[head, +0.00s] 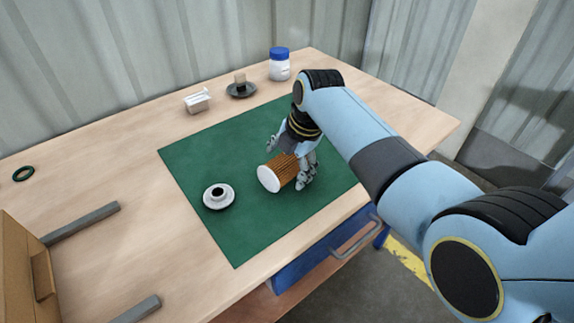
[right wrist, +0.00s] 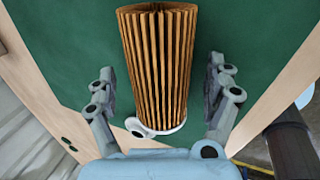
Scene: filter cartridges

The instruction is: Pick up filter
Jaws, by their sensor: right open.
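The filter (head: 282,171) is a brown pleated cylinder with a white end cap. It lies on its side on the green mat (head: 240,238). My right gripper (head: 288,166) is over it with its fingers spread. In the right wrist view the filter (right wrist: 160,60) sits between the two open fingers of my right gripper (right wrist: 168,85), with a visible gap on each side. Part of the filter is hidden behind the fingers in the head view. My left gripper is not in view.
A white round cap with a dark centre (head: 219,196) lies on the mat left of the filter. A blue-lidded jar (head: 279,65), a dark dish with a small block (head: 241,87) and a white item (head: 197,101) stand at the back. A green ring (head: 23,173) lies far left.

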